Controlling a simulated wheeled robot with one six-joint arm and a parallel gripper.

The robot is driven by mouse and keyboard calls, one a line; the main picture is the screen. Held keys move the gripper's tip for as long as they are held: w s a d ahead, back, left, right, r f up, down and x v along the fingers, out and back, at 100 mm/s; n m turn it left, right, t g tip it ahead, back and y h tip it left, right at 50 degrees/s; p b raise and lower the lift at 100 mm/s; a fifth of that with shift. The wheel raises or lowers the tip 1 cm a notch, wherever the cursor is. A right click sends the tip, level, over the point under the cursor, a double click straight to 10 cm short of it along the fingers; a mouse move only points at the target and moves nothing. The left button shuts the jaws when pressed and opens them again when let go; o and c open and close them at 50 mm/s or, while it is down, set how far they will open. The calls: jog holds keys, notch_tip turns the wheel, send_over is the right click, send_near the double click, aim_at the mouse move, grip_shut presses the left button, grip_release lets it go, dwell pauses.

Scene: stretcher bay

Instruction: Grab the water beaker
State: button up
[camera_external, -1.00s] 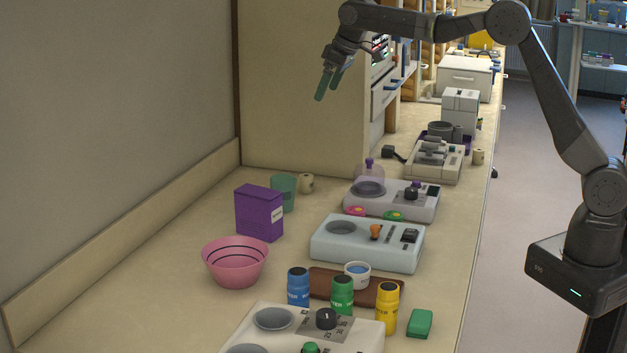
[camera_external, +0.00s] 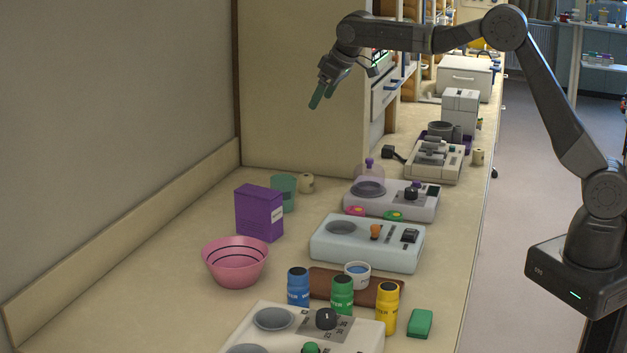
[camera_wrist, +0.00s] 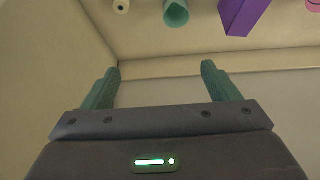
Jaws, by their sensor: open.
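A small pale cup with blue contents (camera_external: 357,274) stands upright on a brown board (camera_external: 325,286) at the front of the counter. A teal-green beaker (camera_external: 283,193) stands farther back beside the purple box; it also shows at the top of the wrist view (camera_wrist: 176,12). I cannot tell from its label or contents whether the teal beaker holds water. My gripper (camera_external: 322,98) is open and empty, high above the back of the counter, pointing down. In the wrist view, its two green fingers (camera_wrist: 160,67) are spread with nothing between them.
A purple box (camera_external: 259,212), a pink bowl (camera_external: 235,262) and a small beige roll (camera_external: 306,183) stand near the teal beaker. Blue, green and yellow bottles (camera_external: 342,296) line the brown board. Several devices occupy the right side. The left counter strip is clear.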

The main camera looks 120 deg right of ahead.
aim_at(293, 184)
jog(key=w+d+f+t+h+b, duration=0.1)
jog(key=d+f+h, duration=0.15)
jog(key=f, duration=0.35)
jog(key=w+d+f+h+b, duration=0.1)
jog(key=d+f+b, duration=0.1)
jog(key=d+f, duration=0.3)
jog(key=w+a+f+t+b, duration=0.1)
jog(key=f, duration=0.3)
jog(key=w+a+f+t+b, duration=0.1)
jog(key=w+f+t, duration=0.1)
jog(key=f, duration=0.3)
jog(key=w+a+f+t+b, duration=0.1)
jog(key=w+f+b, duration=0.1)
jog(key=f, duration=0.3)
jog(key=shift+w+f+n+h, duration=0.2)
jog(key=shift+f+n+h, duration=0.05)
jog(key=shift+n, duration=0.15)
notch_tip(293, 184, down, 3)
jog(key=shift+b, duration=0.45)
jog(key=shift+w+d+f+p, duration=0.2)
jog(key=shift+w+d+p, duration=0.4)
jog(key=shift+w+d, duration=0.1)
jog(key=shift+w+d+f, duration=0.25)
jog(key=shift+d, duration=0.05)
jog(key=shift+c, duration=0.2)
jog(key=c, duration=1.1)
